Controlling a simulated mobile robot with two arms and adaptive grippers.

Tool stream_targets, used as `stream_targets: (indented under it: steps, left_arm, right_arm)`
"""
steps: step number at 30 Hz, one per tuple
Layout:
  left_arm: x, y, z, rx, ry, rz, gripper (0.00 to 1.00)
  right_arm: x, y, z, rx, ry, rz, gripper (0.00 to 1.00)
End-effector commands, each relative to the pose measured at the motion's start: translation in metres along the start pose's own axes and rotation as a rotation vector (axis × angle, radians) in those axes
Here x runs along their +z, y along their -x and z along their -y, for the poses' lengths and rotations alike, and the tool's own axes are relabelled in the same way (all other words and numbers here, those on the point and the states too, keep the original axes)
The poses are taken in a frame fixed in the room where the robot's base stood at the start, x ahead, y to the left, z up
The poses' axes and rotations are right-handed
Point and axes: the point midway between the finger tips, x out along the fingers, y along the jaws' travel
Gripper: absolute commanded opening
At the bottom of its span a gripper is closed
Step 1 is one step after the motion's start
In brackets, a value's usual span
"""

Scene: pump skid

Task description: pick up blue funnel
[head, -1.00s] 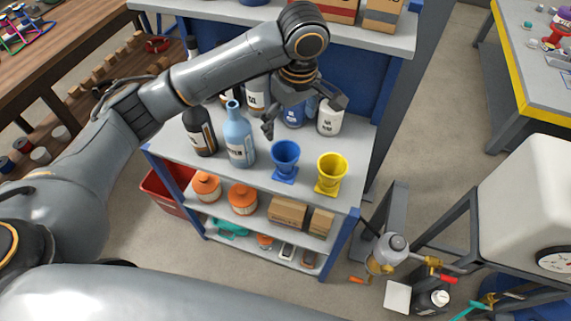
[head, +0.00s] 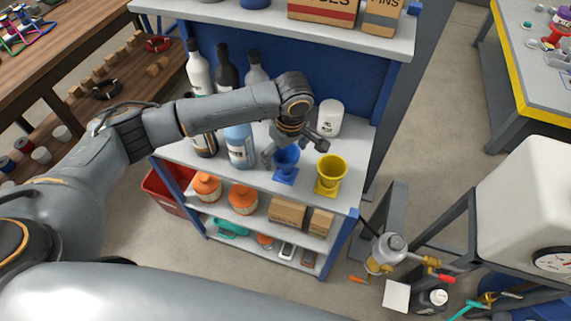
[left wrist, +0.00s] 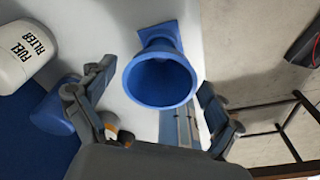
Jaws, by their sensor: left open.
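The blue funnel (head: 286,165) stands upright on the shelf unit's middle shelf, near its front edge. My left gripper (head: 294,150) is open just above and behind it, partly covering its rim. In the left wrist view the funnel (left wrist: 160,78) shows its wide mouth toward the camera, between the spread fingers of my left gripper (left wrist: 155,84). I cannot tell whether a finger touches it. My right gripper is not in view.
A yellow funnel (head: 331,172) stands close to the right. A light blue bottle (head: 240,152) stands to the left. A white fuel filter (head: 329,117) is behind, with a blue can beside it in the left wrist view (left wrist: 55,107). The upper shelf (head: 270,22) overhangs the back.

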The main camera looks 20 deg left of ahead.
Motion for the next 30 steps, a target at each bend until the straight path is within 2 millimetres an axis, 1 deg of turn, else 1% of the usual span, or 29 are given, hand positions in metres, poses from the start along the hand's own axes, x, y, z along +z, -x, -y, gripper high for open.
stream_targets:
  steps: [5,6,8,9,11,12,14,15,24,28,30]
  left_arm:
    - [0.0,0.0,0.0,0.0,0.0,0.0,0.91]
    - [0.0,0.0,0.0,0.0,0.0,0.0,0.83]
    - [0.0,0.0,0.0,0.0,0.0,0.0,0.71]
    - [0.0,0.0,0.0,0.0,0.0,0.0,0.63]
    - [0.0,0.0,0.0,0.0,0.0,0.0,0.5]
    - [0.0,0.0,0.0,0.0,0.0,0.0,0.42]
    - [0.0,0.0,0.0,0.0,-0.001,0.0,0.3]
    - [0.0,0.0,0.0,0.0,-0.001,0.0,0.26]
    - [0.0,0.002,-0.001,0.001,-0.001,0.001,0.26]
    - [-0.001,0.011,-0.001,0.002,0.0,0.001,0.26]
    - [-0.002,0.02,-0.001,0.004,0.0,0.001,0.26]
  right_arm:
    - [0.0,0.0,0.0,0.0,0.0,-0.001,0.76]
    - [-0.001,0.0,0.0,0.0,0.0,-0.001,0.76]
    - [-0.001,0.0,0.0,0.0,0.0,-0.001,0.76]
    - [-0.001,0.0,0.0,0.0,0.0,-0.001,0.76]
    - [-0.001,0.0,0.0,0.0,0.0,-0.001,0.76]
    - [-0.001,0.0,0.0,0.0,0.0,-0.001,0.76]
    - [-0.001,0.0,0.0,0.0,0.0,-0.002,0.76]
    - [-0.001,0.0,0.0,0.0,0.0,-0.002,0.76]
    - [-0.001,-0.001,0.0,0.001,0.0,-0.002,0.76]
    - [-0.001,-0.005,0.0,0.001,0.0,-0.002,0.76]
    - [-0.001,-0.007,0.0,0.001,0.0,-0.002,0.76]
